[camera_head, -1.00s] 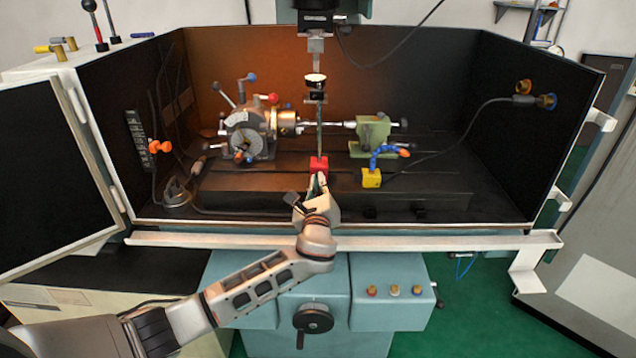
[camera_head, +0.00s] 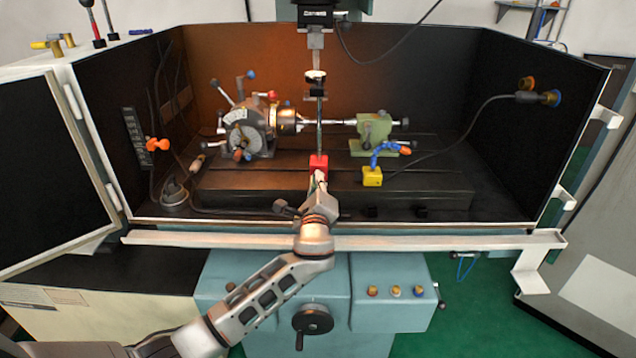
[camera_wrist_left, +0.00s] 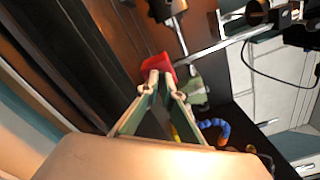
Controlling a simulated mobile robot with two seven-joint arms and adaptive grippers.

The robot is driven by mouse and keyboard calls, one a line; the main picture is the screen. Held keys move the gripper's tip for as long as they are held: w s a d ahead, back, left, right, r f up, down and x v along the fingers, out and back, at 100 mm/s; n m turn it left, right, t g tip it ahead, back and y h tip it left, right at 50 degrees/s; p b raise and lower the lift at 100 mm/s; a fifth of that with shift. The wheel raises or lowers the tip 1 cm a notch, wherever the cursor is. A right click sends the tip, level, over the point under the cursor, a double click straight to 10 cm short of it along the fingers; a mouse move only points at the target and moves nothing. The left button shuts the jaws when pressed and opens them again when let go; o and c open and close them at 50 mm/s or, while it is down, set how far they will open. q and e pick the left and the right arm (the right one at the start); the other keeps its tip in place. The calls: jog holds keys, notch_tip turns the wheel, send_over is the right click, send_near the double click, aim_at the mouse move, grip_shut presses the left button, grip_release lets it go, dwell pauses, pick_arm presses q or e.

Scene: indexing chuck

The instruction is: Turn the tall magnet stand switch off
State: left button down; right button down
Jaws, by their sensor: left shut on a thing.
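The tall magnet stand has a red block base (camera_head: 318,161) and an upright rod (camera_head: 319,125). It stands on the machine table, near its front middle. In the left wrist view the red base (camera_wrist_left: 157,66) is just beyond my fingertips. My left gripper (camera_head: 318,178) reaches in from the front and is at the near face of the red base. In the left wrist view its fingertips (camera_wrist_left: 163,80) are close together at the base, shut on the switch. The switch itself is too small and covered to make out, so its position cannot be told. My right gripper is not in view.
A yellow magnet base (camera_head: 372,177) with a blue hose stands just right. The indexing chuck (camera_head: 245,130) is behind left, the green tailstock (camera_head: 374,130) behind right. A white rail (camera_head: 440,240) runs along the front, under my arm. Dark side walls enclose the table.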

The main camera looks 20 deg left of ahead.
pick_arm(q)
jog(key=n, duration=0.1)
jog(key=n+b, duration=0.1)
jog(key=n, duration=0.1)
jog(key=shift+f, duration=0.35)
jog(key=shift+n+b, duration=0.45)
jog(key=shift+n, duration=0.65)
jog(key=shift+n+b, duration=0.3)
jog(key=shift+n, duration=0.6)
jog(key=shift+r, duration=0.1)
jog(key=shift+n, duration=0.3)
jog(key=c, duration=2.2)
grip_release()
jog(key=shift+c, duration=0.2)
